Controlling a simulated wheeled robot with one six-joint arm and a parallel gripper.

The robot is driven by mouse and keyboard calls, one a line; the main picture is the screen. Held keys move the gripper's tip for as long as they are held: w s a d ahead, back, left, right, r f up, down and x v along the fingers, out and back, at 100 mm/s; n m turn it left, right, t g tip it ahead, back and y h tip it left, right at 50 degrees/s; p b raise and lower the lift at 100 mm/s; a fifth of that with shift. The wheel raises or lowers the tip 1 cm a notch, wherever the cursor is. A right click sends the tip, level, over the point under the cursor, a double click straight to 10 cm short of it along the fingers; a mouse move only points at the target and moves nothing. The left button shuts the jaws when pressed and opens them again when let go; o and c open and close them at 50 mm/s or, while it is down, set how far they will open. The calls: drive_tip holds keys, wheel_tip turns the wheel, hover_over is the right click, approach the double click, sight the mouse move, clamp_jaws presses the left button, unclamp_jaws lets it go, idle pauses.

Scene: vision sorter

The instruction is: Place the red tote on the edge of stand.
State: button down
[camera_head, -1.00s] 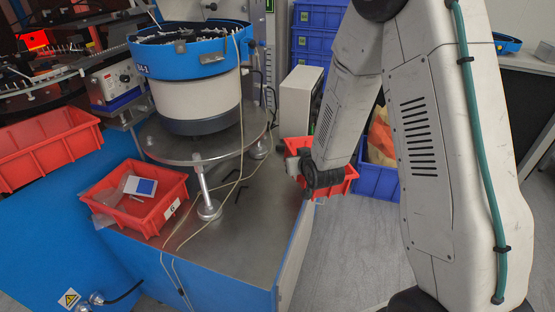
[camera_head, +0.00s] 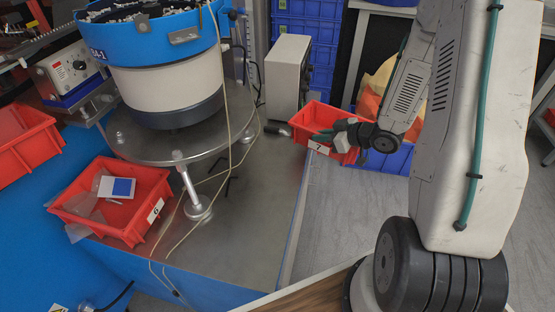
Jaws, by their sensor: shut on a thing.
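A red tote (camera_head: 342,151) with a white label "7" is at the far right edge of the metal-topped stand (camera_head: 252,235). My gripper (camera_head: 338,134) is shut on the tote, at its near right side, and the fingers partly cover its wall. The tote's left part appears in line with the stand's edge, and its right part reaches out past it. I cannot tell if its bottom touches the stand.
Another red tote (camera_head: 130,228), labelled "6", sits at the stand's left. A blue bowl feeder (camera_head: 170,85) on a round plate (camera_head: 165,147) fills the back left. A grey box (camera_head: 286,78) stands behind. A blue bin (camera_head: 385,160) is right of the held tote.

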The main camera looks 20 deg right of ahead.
drive_tip(key=s+a+n+g+y, duration=0.2)
drive_tip(key=s+n+g+y, duration=0.15)
drive_tip(key=s, duration=0.35)
drive_tip(key=s+a+n+g+y, duration=0.2)
drive_tip(key=s+a+n+g, duration=0.1)
drive_tip(key=s+n, duration=0.3)
drive_tip(key=shift+m+g, duration=0.35)
drive_tip(key=shift+w+a+f, duration=0.9)
drive_tip(key=shift+w+a, duration=0.75)
drive_tip(key=shift+w, duration=0.25)
drive_tip(key=shift+w+a+f, duration=0.85)
drive_tip(key=shift+w+a, duration=0.8)
drive_tip(key=shift+w, duration=0.25)
drive_tip(key=shift+w+a+f, duration=0.9)
drive_tip(key=shift+w+a, duration=0.75)
drive_tip(key=shift+w, duration=0.25)
drive_tip(key=shift+f, duration=0.15)
drive_tip(key=c, duration=1.5)
unclamp_jaws()
